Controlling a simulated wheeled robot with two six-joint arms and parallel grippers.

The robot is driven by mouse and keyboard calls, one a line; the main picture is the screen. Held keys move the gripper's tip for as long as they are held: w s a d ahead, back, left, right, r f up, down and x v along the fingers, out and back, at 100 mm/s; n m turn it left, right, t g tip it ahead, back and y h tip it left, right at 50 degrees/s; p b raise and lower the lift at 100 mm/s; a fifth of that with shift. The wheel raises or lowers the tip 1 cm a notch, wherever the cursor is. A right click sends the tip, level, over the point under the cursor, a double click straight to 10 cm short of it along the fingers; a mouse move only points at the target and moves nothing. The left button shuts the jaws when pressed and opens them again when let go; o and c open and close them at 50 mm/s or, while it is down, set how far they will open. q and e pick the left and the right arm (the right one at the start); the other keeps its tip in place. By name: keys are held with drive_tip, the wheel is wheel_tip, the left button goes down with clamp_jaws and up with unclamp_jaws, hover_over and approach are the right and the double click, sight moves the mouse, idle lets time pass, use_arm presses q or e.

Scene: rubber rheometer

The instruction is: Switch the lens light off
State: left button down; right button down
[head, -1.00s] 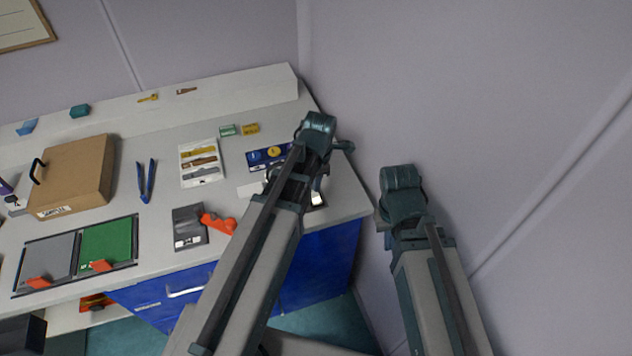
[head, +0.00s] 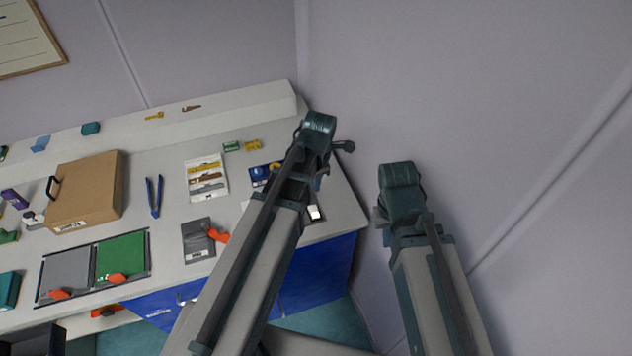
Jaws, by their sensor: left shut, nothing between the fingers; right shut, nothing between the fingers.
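No lens light can be made out for certain in the head view. A small white switch-like piece (head: 315,213) on a dark base sits at the bench's right end, partly covered by my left arm; whether it is lit or on cannot be told. My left gripper (head: 318,172) is at the far end of the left arm, above the right part of the bench, shut and empty; its fingers are hard to make out. My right gripper (head: 383,214) is off the bench's right edge, near the wall, shut and empty, its fingertips mostly hidden.
The bench (head: 170,228) holds a brown case (head: 88,192), blue tweezers (head: 154,196), a sample card (head: 206,178), a grey plate (head: 197,240) with an orange piece (head: 217,234), and a grey-and-green tray (head: 122,258). A wall (head: 480,130) closes the right side.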

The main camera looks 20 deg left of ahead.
sight(313, 207)
use_arm(q)
drive_tip(key=shift+w+a+r+t, duration=0.2)
drive_tip(key=shift+w+t, duration=0.1)
drive_tip(key=shift+w, duration=0.1)
drive_tip(key=shift+f, duration=0.15)
drive_tip(key=f+b, duration=0.4)
drive_tip(key=w+f+b, duration=0.1)
drive_tip(key=f+b, duration=0.4)
drive_tip(key=a+f+b, duration=0.1)
drive_tip(key=f+b, duration=0.3)
drive_tip(key=shift+w+f, duration=0.25)
drive_tip(key=shift+w, duration=0.05)
drive_tip(key=shift+f+b, duration=0.15)
drive_tip(key=shift+b, duration=0.3)
